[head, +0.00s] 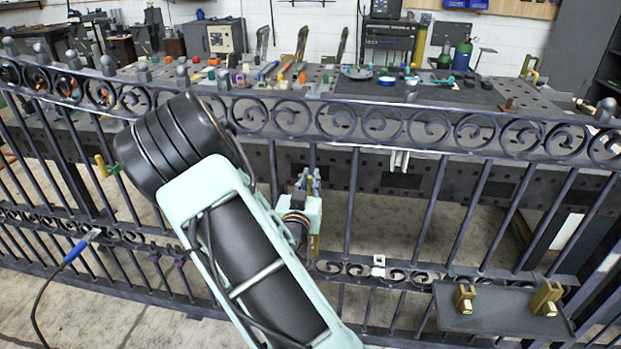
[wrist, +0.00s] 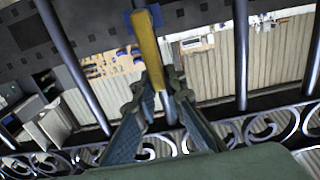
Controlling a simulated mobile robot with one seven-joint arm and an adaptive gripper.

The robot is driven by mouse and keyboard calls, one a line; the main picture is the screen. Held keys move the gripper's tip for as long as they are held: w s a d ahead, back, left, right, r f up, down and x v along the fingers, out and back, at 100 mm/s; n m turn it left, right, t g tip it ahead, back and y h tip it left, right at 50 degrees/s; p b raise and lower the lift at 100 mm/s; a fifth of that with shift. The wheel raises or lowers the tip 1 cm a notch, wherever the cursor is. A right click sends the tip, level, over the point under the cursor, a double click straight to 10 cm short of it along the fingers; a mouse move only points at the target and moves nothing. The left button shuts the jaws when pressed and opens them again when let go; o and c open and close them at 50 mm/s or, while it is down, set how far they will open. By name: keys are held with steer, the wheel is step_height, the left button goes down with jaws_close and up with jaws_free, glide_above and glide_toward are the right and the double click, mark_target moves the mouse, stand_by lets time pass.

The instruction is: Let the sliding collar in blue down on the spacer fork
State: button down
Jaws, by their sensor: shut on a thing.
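My gripper (wrist: 160,92) is shut on a yellow bar (wrist: 147,50), which stands out between the fingers. A small blue piece, apparently part of the sliding collar (wrist: 131,21), shows beside the bar's far end. Whether it encircles the baluster behind is not clear. In the head view my gripper (head: 309,182) is at the gate's balusters between the upper and lower scroll bands, partly hidden by my wrist. The blue collar cannot be made out surely there. I cannot identify the spacer fork surely; a small white piece (head: 378,266) sits at the lower scroll band, right of my gripper.
The dark scroll gate (head: 460,130) spans the view. A shelf (head: 505,315) with two brass blocks is at lower right. Purple pieces (head: 166,256) and a blue-handled tool (head: 76,250) are at left. A white clip (head: 400,160) hangs under the upper band. A cluttered workbench stands behind.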

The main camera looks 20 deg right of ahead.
steer(key=w+a+f+n, duration=0.3)
steer(key=a+f+n, duration=0.2)
steer(key=n, duration=1)
steer(key=shift+w+a+f+n, duration=0.25)
steer(key=shift+w+f+n, duration=0.05)
steer(key=shift+w+n, duration=0.1)
stand_by(0.4)
steer(key=c, duration=2)
jaws_free()
steer(key=shift+o, duration=0.2)
steer(key=v, duration=1.2)
steer(key=shift+f, duration=0.1)
